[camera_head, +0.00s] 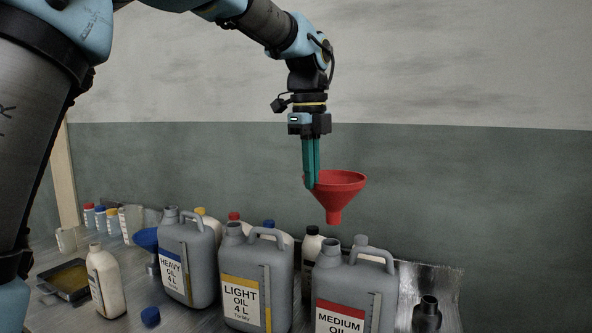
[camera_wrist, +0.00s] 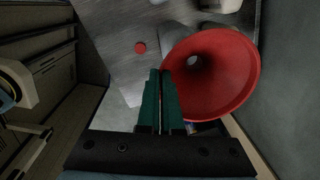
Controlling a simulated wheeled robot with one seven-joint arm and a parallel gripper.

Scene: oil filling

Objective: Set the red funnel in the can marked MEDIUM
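The red funnel (camera_head: 340,190) hangs in the air, upright, with its spout pointing down. My gripper (camera_head: 311,184) has its teal fingers pinched on the left side of the funnel's rim. In the wrist view, the fingers (camera_wrist: 161,76) are nearly together at the edge of the funnel (camera_wrist: 222,80). The grey can marked MEDIUM (camera_head: 352,293) stands upright at the front right. Its neck (camera_head: 331,246) shows below the spout in the head view, with a gap between them. How well the two line up in depth I cannot tell.
Grey cans marked LIGHT (camera_head: 256,283) and HEAVY (camera_head: 188,258) stand to the left. A blue funnel (camera_head: 146,239), a cream bottle (camera_head: 105,280), a blue cap (camera_head: 150,316) and a dark pan (camera_head: 65,280) are further left. Several bottles stand behind the cans. A dark container (camera_head: 427,313) is at the right.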

